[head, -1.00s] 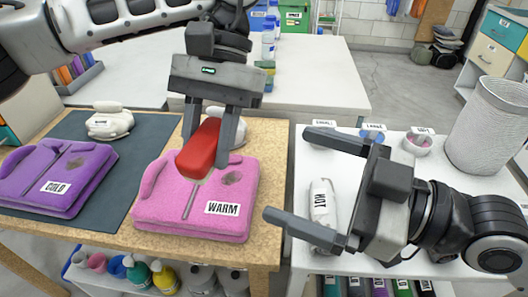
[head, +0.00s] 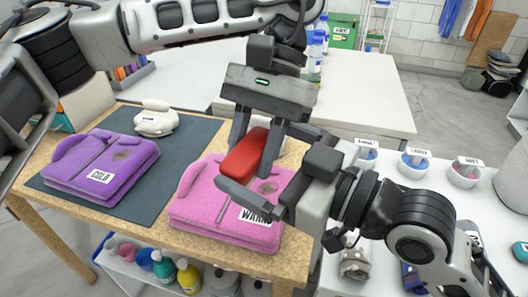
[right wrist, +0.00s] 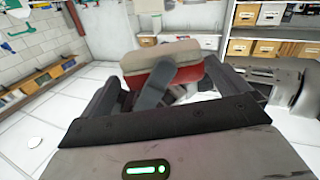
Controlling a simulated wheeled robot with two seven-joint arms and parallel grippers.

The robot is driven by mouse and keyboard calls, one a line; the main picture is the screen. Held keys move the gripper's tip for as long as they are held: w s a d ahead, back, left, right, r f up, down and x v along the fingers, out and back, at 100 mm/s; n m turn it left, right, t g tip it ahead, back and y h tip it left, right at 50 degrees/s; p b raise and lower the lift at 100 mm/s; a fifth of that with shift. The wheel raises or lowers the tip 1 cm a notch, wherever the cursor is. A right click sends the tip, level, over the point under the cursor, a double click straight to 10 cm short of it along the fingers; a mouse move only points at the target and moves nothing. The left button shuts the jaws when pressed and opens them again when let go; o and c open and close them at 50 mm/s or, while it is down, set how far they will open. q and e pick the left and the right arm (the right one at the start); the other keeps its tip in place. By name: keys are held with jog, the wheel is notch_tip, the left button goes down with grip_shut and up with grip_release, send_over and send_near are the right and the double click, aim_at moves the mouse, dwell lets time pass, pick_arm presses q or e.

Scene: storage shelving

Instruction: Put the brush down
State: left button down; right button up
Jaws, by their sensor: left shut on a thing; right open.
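The brush (head: 245,157) has a red body and is held above the pink WARM towel (head: 215,215). My left gripper (head: 252,148), whose arm comes in from the left, is shut on it from above. My right gripper (head: 256,162) is open, with its fingers reaching in from the right around the brush and the left fingers. In the right wrist view the brush (right wrist: 160,75) shows red with a pale side between the open right fingers, partly covered by a grey finger. I cannot tell whether the right fingers touch it.
The purple COLD towel (head: 90,175) and a white object (head: 156,120) lie on the dark mat (head: 190,140) at left. Labelled bowls (head: 414,163) stand on the white table at right. Several bottles (head: 188,277) stand on a shelf below.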

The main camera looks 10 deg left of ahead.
jog(key=shift+a, duration=0.1)
jog(key=shift+w, duration=0.1)
jog(key=c, duration=0.9)
pick_arm(q)
jog(key=c, duration=1)
grip_release()
jog(key=shift+o, duration=0.7)
pick_arm(e)
jog(key=shift+o, duration=0.2)
